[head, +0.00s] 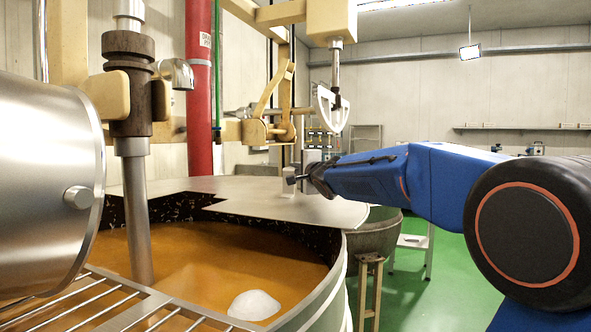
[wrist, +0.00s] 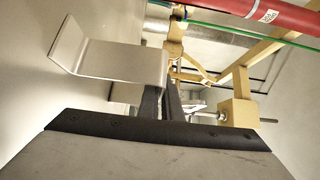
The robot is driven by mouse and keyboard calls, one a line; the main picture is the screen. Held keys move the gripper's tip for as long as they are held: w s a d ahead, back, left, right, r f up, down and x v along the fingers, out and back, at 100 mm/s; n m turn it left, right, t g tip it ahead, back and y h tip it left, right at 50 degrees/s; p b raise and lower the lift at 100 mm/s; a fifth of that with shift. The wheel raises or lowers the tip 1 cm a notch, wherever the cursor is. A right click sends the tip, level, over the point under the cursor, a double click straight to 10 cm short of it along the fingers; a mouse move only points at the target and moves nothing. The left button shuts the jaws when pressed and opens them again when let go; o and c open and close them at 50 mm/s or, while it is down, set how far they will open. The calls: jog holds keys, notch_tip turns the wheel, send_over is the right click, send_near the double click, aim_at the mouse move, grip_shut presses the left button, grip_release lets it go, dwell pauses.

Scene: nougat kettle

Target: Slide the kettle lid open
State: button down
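The kettle (head: 342,262) is a large round metal vessel with orange-brown contents. Its flat grey lid (head: 235,198) covers the back part, and the front part is uncovered. A small upright handle (head: 289,172) stands on the lid near its right side. My gripper (head: 297,180) reaches in from the right, with its dark fingertips at the handle. In the wrist view a bent metal bracket (wrist: 110,62), apparently the handle, is close in front of the dark fingers (wrist: 163,100) and partly hides them. I cannot tell whether the fingers hold it.
A shiny metal drum (head: 45,180) fills the left. A vertical shaft (head: 137,215) goes down into the kettle through the lid's notch. A white lump (head: 254,305) lies in the contents. A metal grate (head: 120,310) crosses the front. Green floor (head: 450,280) is open to the right.

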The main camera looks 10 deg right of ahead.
jog(key=shift+w+d+f, duration=0.1)
jog(key=shift+w+d, duration=0.3)
jog(key=shift+w, duration=0.1)
jog(key=c, duration=2)
grip_release()
jog(key=shift+s, duration=0.6)
jog(key=s+d, duration=0.1)
jog(key=s, duration=0.9)
jog(key=s+d, duration=0.1)
jog(key=s, duration=0.5)
jog(key=shift+d, duration=0.35)
